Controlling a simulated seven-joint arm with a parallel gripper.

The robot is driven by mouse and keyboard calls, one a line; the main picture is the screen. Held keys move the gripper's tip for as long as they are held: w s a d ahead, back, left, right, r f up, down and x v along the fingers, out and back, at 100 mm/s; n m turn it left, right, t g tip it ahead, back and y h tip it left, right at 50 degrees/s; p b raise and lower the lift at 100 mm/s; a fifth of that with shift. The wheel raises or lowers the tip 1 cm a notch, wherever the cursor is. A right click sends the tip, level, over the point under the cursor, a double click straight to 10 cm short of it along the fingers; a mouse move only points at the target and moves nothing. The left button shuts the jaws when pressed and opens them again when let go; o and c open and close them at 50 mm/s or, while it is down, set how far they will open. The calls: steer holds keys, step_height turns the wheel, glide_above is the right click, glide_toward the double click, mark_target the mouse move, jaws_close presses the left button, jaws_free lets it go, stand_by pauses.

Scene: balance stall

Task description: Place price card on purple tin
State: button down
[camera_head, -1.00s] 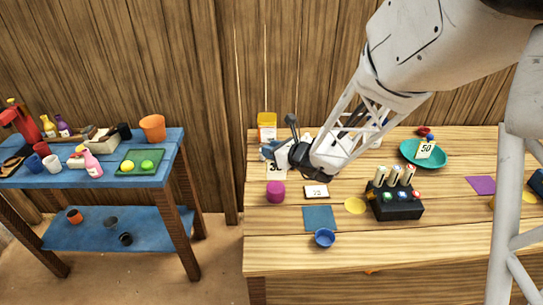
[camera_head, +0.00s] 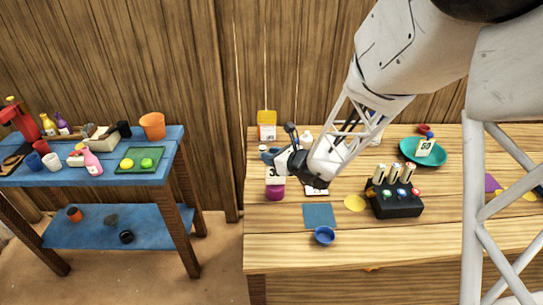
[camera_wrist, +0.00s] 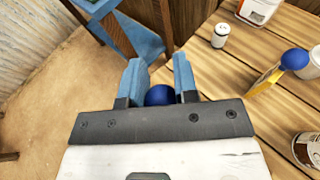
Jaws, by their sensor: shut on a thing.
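The purple tin (camera_head: 275,193) stands upright on the wooden counter near its left side, its top partly covered in the head view. A white price card (camera_head: 271,174) with dark figures shows just above and behind the tin, partly hidden by my gripper. My gripper (camera_head: 274,160) reaches in from the right, shut on the card's round blue knob (camera_wrist: 159,95), which shows between the blue fingers in the wrist view. The card itself is hidden in the wrist view. I cannot tell whether the card touches the tin.
A flat white card (camera_head: 316,190) lies just right of the tin. A blue mat (camera_head: 319,215) and blue bowl (camera_head: 324,235) are in front. A black rack (camera_head: 394,205) and teal dish (camera_head: 409,153) stand right. A yellow container (camera_head: 266,120) stands behind. The counter's left edge is near.

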steer(key=shift+f, duration=0.1)
steer(key=c, duration=0.9)
jaws_free()
steer(key=shift+v, duration=6.05)
steer(key=shift+r, duration=0.25)
